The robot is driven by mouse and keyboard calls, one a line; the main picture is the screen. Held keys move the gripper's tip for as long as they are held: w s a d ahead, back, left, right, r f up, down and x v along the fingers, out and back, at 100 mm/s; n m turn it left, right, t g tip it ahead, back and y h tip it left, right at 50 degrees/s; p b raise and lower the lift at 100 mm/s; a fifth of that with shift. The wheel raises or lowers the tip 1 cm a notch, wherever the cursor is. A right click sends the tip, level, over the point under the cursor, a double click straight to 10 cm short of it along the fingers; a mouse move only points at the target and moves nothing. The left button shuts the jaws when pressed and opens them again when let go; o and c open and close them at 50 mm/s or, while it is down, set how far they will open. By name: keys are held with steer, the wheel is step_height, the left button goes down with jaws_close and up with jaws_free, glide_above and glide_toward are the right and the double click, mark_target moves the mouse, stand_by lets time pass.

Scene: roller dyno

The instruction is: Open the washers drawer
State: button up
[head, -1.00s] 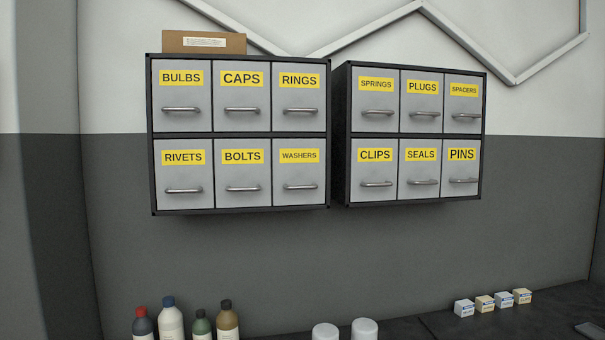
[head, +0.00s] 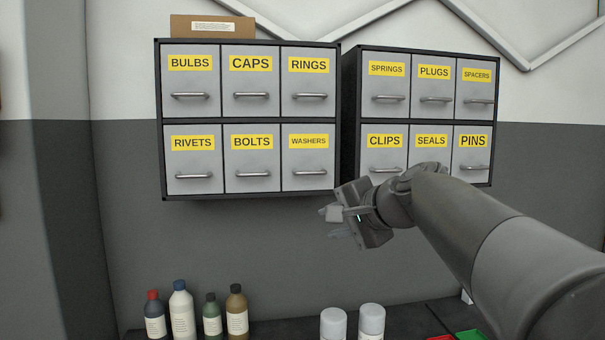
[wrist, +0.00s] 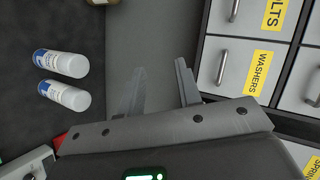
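The washers drawer (head: 310,161) is the lower right drawer of the left cabinet. It is shut, flush with its neighbours, with a yellow label and a bar-shaped metal handle (head: 310,172). My gripper (head: 334,222) is below and slightly right of that drawer in the head view, apart from the handle. In the wrist view the washers drawer (wrist: 238,85) appears turned sideways at the right, with its handle (wrist: 221,67) clear. There my gripper's fingers (wrist: 160,90) are apart with nothing between them, left of the drawer.
The bolts drawer (head: 252,160) and rings drawer (head: 309,80) adjoin it, both shut. The right cabinet (head: 348,120) stands beside, partly behind my arm. Several bottles (head: 182,310) and two white canisters (head: 372,320) stand on the bench below. A cardboard box (head: 212,27) tops the left cabinet.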

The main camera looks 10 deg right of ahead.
mark_target(313, 173)
steer(key=w+d+r+m+t, duration=0.3)
steer(key=w+d+r, duration=0.1)
steer(key=w+r, duration=0.35)
steer(key=shift+m+y, duration=0.3)
steer(key=shift+y, duration=0.1)
steer(key=x, duration=0.9)
steer(key=shift+w+a+r, duration=0.2)
steer(key=shift+w+a, duration=0.05)
jaws_close()
